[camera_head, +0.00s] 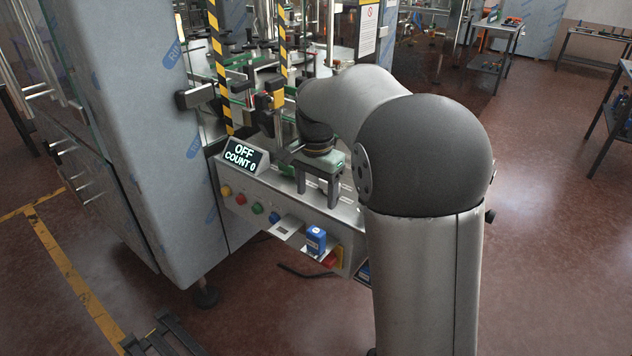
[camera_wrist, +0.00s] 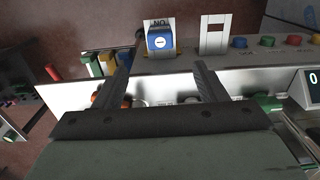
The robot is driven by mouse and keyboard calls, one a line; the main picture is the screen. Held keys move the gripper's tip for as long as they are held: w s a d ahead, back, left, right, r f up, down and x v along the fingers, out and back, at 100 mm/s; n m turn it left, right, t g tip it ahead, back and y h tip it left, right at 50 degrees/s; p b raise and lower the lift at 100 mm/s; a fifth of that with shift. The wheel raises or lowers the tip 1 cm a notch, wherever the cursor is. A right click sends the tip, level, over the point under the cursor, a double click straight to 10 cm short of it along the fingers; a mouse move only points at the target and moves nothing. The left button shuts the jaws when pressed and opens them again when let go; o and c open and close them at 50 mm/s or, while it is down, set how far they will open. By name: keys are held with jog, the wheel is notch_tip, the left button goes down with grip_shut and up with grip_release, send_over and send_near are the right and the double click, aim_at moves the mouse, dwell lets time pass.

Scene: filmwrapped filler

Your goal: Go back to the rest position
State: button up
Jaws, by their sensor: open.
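My gripper (camera_head: 317,196) is over the machine's sloped control panel (camera_head: 262,193), with its fingers spread and pointing down. In the wrist view the two dark fingers (camera_wrist: 163,78) stand apart with nothing between them. A blue block-like part with a white round mark (camera_wrist: 160,42) sits on a white plate just beyond the fingertips. It also shows on the panel's front in the head view (camera_head: 316,240).
A display (camera_head: 245,155) reads "OFF COUNT 0". Coloured buttons (camera_head: 257,208) run along the panel, beside a white square frame (camera_head: 286,226). Yellow-black striped posts (camera_head: 219,66) and the wrapped cabinet (camera_head: 140,110) stand close by. Open floor (camera_head: 560,220) lies to the right.

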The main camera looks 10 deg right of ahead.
jog(key=s+f+n, duration=0.2)
jog(key=s+n, duration=0.1)
jog(key=s, duration=0.6)
jog(key=s+f+n, duration=0.2)
jog(key=s+n, duration=0.2)
jog(key=s, duration=0.5)
jog(key=s+a+f+n, duration=0.1)
jog(key=s+f+n, duration=0.2)
jog(key=s, duration=0.6)
jog(key=shift+s, duration=0.3)
jog(key=shift+f, duration=0.1)
